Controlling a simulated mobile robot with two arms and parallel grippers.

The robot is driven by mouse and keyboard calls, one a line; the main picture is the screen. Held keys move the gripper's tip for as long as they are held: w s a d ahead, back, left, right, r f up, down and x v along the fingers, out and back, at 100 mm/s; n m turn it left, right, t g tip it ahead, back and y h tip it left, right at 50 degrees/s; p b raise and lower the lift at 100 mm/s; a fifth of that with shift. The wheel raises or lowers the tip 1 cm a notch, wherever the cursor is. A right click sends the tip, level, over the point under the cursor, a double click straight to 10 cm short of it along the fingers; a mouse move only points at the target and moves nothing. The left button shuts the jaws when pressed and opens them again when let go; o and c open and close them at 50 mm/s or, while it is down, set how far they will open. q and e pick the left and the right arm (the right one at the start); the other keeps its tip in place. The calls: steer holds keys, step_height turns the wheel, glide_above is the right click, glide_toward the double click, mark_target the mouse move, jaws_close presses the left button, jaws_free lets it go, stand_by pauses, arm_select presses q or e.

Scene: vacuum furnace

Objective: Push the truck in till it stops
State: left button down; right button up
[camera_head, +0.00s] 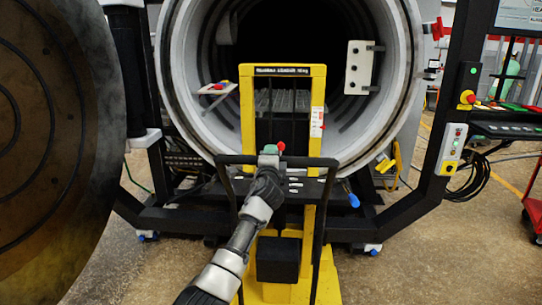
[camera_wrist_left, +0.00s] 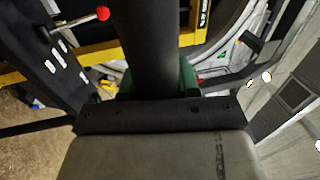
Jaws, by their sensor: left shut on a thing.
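The truck (camera_head: 318,90) is a yellow loader with an upright mast frame, standing upright in front of the open round furnace chamber (camera_head: 180,75). Its black handlebar (camera_head: 235,159) crosses in front of the mast. My left gripper (camera_head: 268,157) is shut on the handlebar near its middle, beside a red-knobbed lever (camera_head: 282,146). In the left wrist view the black bar (camera_wrist_left: 148,45) runs between the jaws (camera_wrist_left: 160,85), and the red knob (camera_wrist_left: 103,13) is at the upper left. A grey slatted load (camera_head: 283,100) shows through the mast; its support is hidden. My right gripper is out of view.
The large round furnace door (camera_head: 60,150) stands open at the left. A black frame post (camera_head: 455,110) with control boxes stands at the right, with a red cart (camera_head: 533,208) at the right edge. Loose cables (camera_head: 476,178) hang near the post. Open floor (camera_head: 430,260) lies at front right.

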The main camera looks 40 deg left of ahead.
arm_select(q)
steer(key=shift+s+d+f, duration=0.2)
steer(key=shift+f, duration=0.05)
steer(key=c, duration=0.8)
jaws_free()
steer(key=shift+r, duration=0.1)
steer(key=shift+w+a, duration=0.1)
steer(key=shift+a, duration=0.05)
steer(key=shift+w, duration=0.1)
steer(key=v, duration=1.1)
steer(key=shift+r, duration=0.1)
